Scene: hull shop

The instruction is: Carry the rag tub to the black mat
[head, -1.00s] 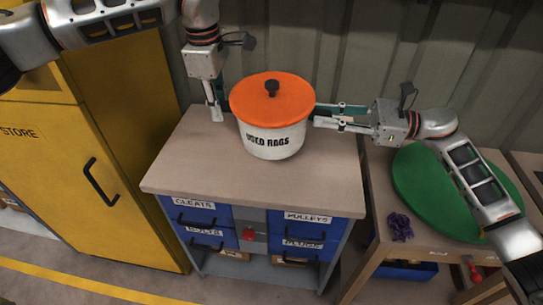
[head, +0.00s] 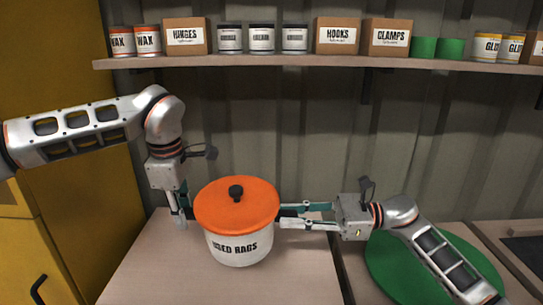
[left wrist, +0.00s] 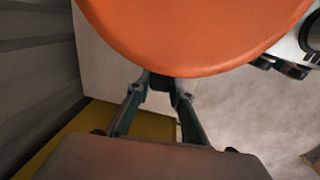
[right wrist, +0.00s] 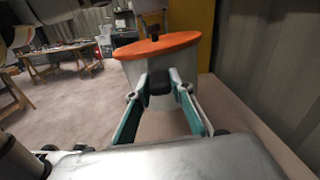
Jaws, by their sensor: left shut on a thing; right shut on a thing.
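The rag tub (head: 240,247) is a white round pot marked USED RAGS, with an orange lid (head: 222,208) and a black knob. It is upright at the worktop (head: 150,270); I cannot tell whether its base touches. My left gripper (head: 183,222) is shut on its left side, and my right gripper (head: 282,215) is shut on its right side. Both wrist views show the fingers closed on a dark grip under the lid, in the left (left wrist: 162,84) and the right (right wrist: 160,86). A dark flat patch (head: 526,246) lies at the far right; I cannot tell whether it is the black mat.
A green round board (head: 385,262) lies on the right-hand table, under my right arm. A wall shelf (head: 300,63) with boxes and cans runs above. A yellow cabinet (head: 75,200) stands at left. The worktop in front of the tub is clear.

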